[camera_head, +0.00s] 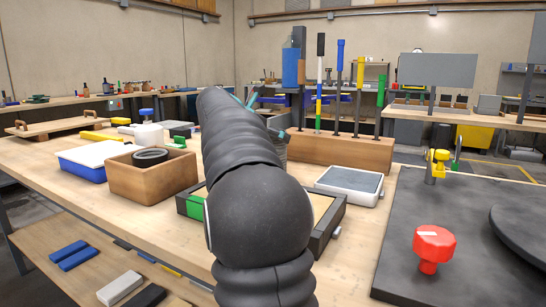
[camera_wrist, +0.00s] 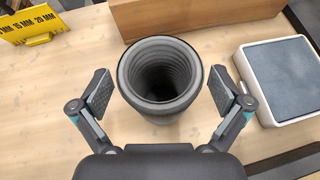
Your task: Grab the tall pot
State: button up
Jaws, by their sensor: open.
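The tall pot (camera_wrist: 193,104) is a grey, round, open-topped vessel with a ribbed, dark inside. In the wrist view it stands on the wooden table, seen from above. My gripper (camera_wrist: 160,92) is open, with one finger pad on each side of the pot's rim. A gap shows between each pad and the pot, so neither appears to touch it. In the head view my dark arm hides most of the gripper and the pot; only a grey sliver of the pot (camera_head: 280,151) shows beside the arm.
A wooden rack (camera_head: 340,153) with upright tools stands behind the pot. A white tray (camera_wrist: 285,82) lies to its right, and a yellow marked gauge (camera_wrist: 32,24) at far left. A wooden box (camera_head: 150,182) and black-framed tray (camera_head: 323,228) sit nearer. A red knob (camera_head: 433,245) is at right.

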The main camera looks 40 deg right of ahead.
jog(key=x, duration=0.3)
jog(key=shift+d+f, duration=0.1)
jog(key=shift+d, duration=0.15)
jog(key=c, duration=1.7)
jog(key=shift+c, duration=0.3)
jog(key=shift+r, duration=0.2)
